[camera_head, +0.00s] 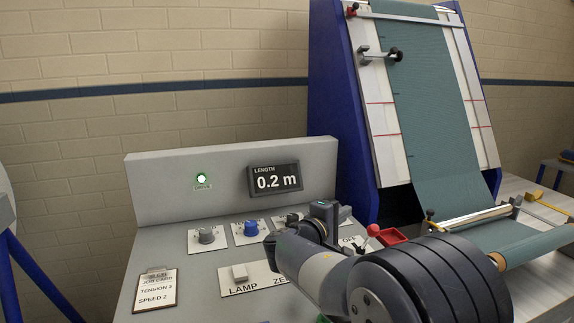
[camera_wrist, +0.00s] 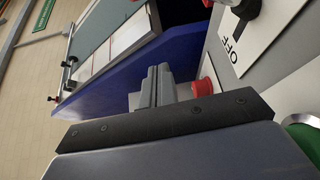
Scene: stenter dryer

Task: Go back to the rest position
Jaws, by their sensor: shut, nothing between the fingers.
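My gripper (camera_wrist: 153,86) shows in the wrist view with its two grey fingers together and nothing between them. Its tips are seen in front of the blue side panel (camera_wrist: 120,62) of the fabric frame, left of a red button (camera_wrist: 203,87). In the head view my arm reaches over the right part of the grey control console (camera_head: 150,240). The arm hides part of the panel there, and the fingertips cannot be made out in that view.
The console has a display (camera_head: 275,180) reading 0.2 m, a lit green lamp (camera_head: 201,178), a grey knob (camera_head: 206,235), a blue knob (camera_head: 250,228) and a clipboard (camera_head: 156,290). A red-tipped lever (camera_head: 373,230) stands close to my arm. Teal fabric (camera_head: 430,95) runs down the sloped frame.

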